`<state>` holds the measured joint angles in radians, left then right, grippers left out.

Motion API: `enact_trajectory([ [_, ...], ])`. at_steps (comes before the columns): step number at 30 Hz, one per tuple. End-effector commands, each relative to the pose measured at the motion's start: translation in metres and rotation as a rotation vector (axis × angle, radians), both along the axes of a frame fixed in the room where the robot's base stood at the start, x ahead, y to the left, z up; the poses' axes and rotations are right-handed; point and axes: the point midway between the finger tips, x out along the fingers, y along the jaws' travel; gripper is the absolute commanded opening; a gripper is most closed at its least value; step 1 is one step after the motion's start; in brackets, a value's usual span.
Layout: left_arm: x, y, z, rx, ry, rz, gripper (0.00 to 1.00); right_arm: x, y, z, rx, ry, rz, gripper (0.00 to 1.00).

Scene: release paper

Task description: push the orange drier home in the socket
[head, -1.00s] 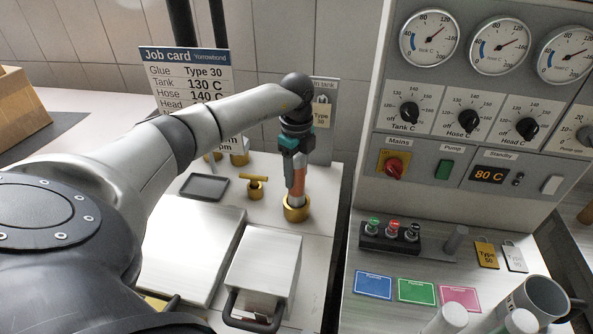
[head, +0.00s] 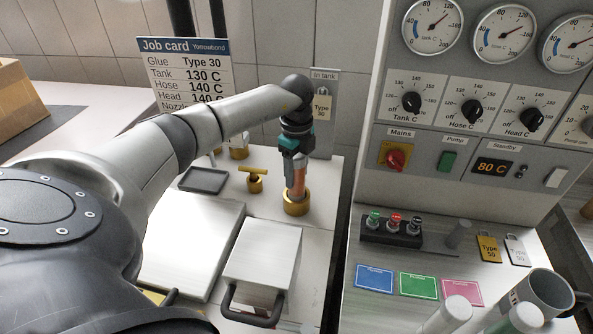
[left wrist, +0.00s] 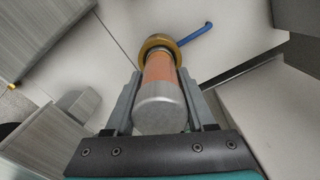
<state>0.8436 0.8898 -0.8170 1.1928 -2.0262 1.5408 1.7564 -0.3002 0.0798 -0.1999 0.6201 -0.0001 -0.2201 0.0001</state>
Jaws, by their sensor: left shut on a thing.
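The orange drier (head: 300,181) stands upright with its lower end at the brass socket (head: 296,203) on the pale bench top. In the left wrist view the drier (left wrist: 158,75) has an orange body and a grey metal end cap facing the camera, with the brass ring of the socket (left wrist: 158,42) beyond it. How deep the drier sits is hidden by the ring. My left gripper (head: 295,166) is shut on the drier, with its fingers (left wrist: 158,92) on both sides of it. My right gripper is not in view.
A brass valve with a T-handle (head: 255,180) and a dark tray (head: 203,180) are left of the socket. A metal box with a black handle (head: 262,255) is in front. A control panel (head: 470,120) stands at right, beyond a gap.

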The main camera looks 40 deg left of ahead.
Motion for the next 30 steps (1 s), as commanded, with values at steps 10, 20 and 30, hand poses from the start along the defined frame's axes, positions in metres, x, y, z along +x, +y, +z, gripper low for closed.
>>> enact_trajectory([
  [10,0.0001,0.0000,-0.0091,0.000,0.000,0.000,0.00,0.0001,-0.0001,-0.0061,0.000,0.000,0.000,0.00],
  [20,0.0001,0.0000,-0.0082,0.000,0.000,0.000,0.90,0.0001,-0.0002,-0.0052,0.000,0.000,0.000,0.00],
  [30,0.0003,0.0001,-0.0029,0.000,-0.001,0.000,0.90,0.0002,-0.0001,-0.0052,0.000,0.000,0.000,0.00],
])
